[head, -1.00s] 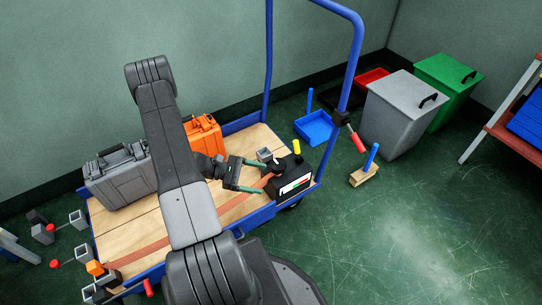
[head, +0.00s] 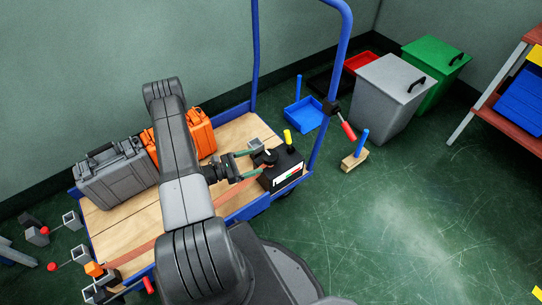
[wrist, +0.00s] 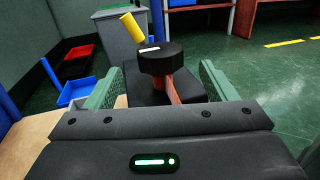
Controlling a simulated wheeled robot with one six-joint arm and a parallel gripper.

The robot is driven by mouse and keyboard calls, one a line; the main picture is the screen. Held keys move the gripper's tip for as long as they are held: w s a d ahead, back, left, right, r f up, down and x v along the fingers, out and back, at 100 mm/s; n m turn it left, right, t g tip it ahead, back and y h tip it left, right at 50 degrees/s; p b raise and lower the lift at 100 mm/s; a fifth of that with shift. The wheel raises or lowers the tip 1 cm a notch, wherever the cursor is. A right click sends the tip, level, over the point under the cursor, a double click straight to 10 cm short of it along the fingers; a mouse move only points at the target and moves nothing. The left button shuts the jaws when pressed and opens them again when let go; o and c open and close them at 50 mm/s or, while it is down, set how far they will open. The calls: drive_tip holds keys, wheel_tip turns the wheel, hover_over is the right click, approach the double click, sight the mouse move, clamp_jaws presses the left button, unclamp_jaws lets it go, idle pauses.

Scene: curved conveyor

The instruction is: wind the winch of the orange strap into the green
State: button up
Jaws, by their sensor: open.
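The winch is a black box (head: 283,172) at the right end of the trolley deck, with a dark round hub on top. Its yellow crank knob (head: 288,137) stands up at the far side. A gauge (head: 290,173) with white, red and green parts is on its near face; I cannot read its pointer. The orange strap (head: 232,204) runs along the deck to the winch. My gripper (head: 259,160) is open at the hub. In the wrist view the green fingers stand left and right of the dark hub (wrist: 160,60), apart from it; the yellow knob (wrist: 130,26) is beyond, left.
A grey case (head: 117,175) and an orange case (head: 199,133) stand on the deck's back left, the orange one partly behind my arm. The trolley's blue handle frame (head: 328,120) rises right of the winch. Bins and a blue tray (head: 303,115) stand on the floor beyond.

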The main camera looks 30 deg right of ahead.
sight(271, 155)
drive_tip(key=d, duration=0.2)
drive_tip(key=s+d, duration=0.1)
drive_tip(key=d, duration=0.5)
drive_tip(key=shift+s+b, duration=0.25)
drive_tip(key=shift+b, duration=0.05)
drive_tip(key=c, duration=1)
drive_tip(key=shift+f+m+g+b, duration=0.15)
drive_tip(key=shift+m+g+b, duration=0.2)
drive_tip(key=shift+b, duration=0.3)
